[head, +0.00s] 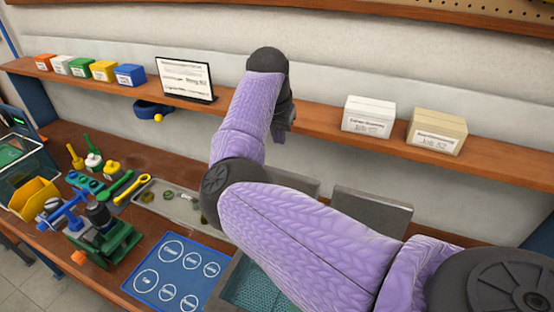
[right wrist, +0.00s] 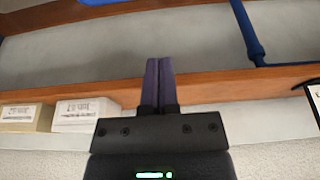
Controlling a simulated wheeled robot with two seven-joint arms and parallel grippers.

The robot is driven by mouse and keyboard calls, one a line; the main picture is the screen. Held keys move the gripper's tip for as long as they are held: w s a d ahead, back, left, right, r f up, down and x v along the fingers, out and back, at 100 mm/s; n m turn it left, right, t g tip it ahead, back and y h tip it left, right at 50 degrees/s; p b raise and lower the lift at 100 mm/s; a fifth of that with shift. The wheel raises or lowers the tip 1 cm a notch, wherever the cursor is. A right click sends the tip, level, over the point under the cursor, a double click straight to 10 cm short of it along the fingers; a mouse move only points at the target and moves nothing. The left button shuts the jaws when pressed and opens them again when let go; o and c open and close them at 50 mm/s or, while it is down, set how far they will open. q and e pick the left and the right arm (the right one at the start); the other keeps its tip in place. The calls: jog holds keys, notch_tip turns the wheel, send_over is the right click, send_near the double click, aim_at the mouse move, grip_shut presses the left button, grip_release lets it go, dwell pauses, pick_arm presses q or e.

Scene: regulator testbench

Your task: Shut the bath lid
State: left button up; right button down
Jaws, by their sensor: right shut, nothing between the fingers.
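A grey open-topped bath (head: 228,280) with a teal mesh inside shows at the bottom middle of the head view, its right part hidden behind my right arm. A dark grey lid-like panel (head: 371,211) stands raised to its right at the back of the bench. A second grey panel (head: 297,183) shows partly behind my arm; I cannot tell which panel belongs to the bath. My right gripper (head: 284,130) is up near the wall shelf, above and behind the bath, touching neither panel. In the right wrist view its fingers (right wrist: 158,66) are together and empty. My left gripper is out of view.
The wooden wall shelf (head: 318,134) runs behind my right gripper, with a white box (head: 368,117), a tan box (head: 436,131) and a framed sign (head: 186,79). A blue mat (head: 172,270), a grey tray (head: 172,203) and a green fixture (head: 105,240) lie left of the bath.

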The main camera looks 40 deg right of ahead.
notch_tip(320, 180, down, 7)
jog(key=p, duration=0.1)
jog(key=shift+s+a+p, duration=0.35)
jog(key=shift+a+p, duration=0.05)
jog(key=shift+a, duration=0.05)
jog(key=shift+f, duration=0.1)
